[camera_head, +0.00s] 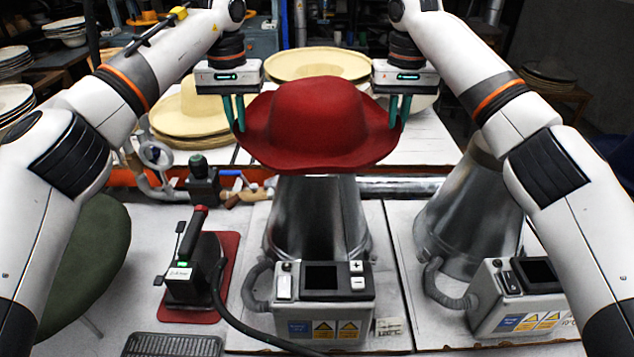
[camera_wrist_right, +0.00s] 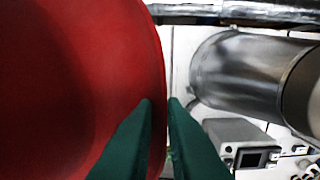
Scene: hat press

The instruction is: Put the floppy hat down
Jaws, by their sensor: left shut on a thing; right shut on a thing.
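The red floppy hat (camera_head: 318,122) hangs level between my two grippers, above and behind the middle metal press cone (camera_head: 320,215). Its brim covers the top of that cone, so I cannot tell whether they touch. My left gripper (camera_head: 238,112) is shut on the brim's left edge. My right gripper (camera_head: 399,110) is shut on the brim's right edge. In the right wrist view the hat (camera_wrist_right: 70,80) fills the left side, with its brim edge at the green fingers (camera_wrist_right: 165,120).
A second metal cone (camera_head: 465,215) stands at the right, with a control box (camera_head: 530,292). Another control box (camera_head: 320,300) fronts the middle cone. An iron (camera_head: 195,265) rests on a red pad at the left. Straw hats (camera_head: 190,110) lie on the back table.

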